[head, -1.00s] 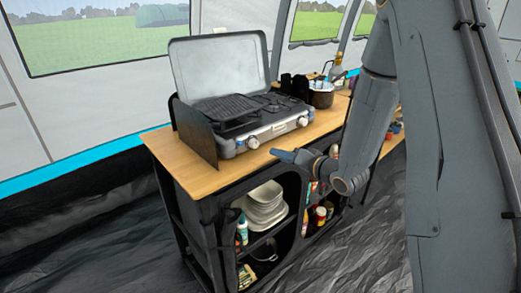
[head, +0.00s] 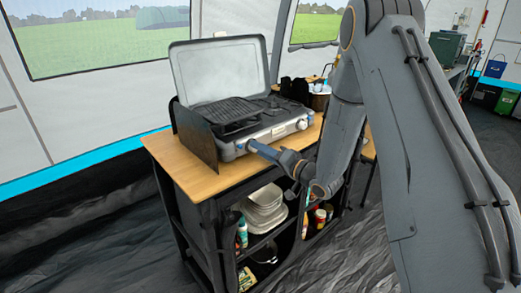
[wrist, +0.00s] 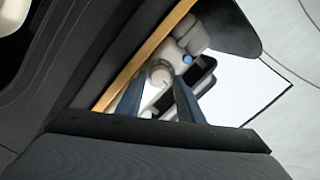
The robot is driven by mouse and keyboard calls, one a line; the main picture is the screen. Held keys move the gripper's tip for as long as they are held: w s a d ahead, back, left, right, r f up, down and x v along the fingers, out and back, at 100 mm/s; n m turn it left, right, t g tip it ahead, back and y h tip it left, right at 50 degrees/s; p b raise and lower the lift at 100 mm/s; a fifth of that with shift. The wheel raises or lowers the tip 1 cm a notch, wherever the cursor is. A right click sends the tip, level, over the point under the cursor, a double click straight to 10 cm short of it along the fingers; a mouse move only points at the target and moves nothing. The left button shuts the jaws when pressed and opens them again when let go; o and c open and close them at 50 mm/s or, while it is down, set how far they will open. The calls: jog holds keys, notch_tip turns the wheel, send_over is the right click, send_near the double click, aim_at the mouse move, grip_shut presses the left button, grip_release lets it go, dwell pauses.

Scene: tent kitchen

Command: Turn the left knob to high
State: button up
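The left knob (wrist: 160,72) of the camping stove is a pale round knob in the wrist view, at the ends of my two fingers. In the head view my gripper (head: 251,146) reaches the stove's front panel at the left knob and hides it. In the wrist view my gripper (wrist: 157,85) has its dark fingers apart, one on each side of the knob. I cannot tell whether they touch it. The stove (head: 272,136) has a raised lid and a black grill plate. Its right knob (head: 302,124) is white and clear of my gripper.
The stove stands on a wooden-topped cabinet (head: 187,178). Its open shelves hold white dishes (head: 265,204) and bottles. A dark side screen (head: 196,140) stands at the stove's left end. A pot (head: 320,100) stands to the right, partly behind my arm.

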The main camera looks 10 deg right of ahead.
jog(key=shift+w+a, duration=0.2)
jog(key=c, duration=0.8)
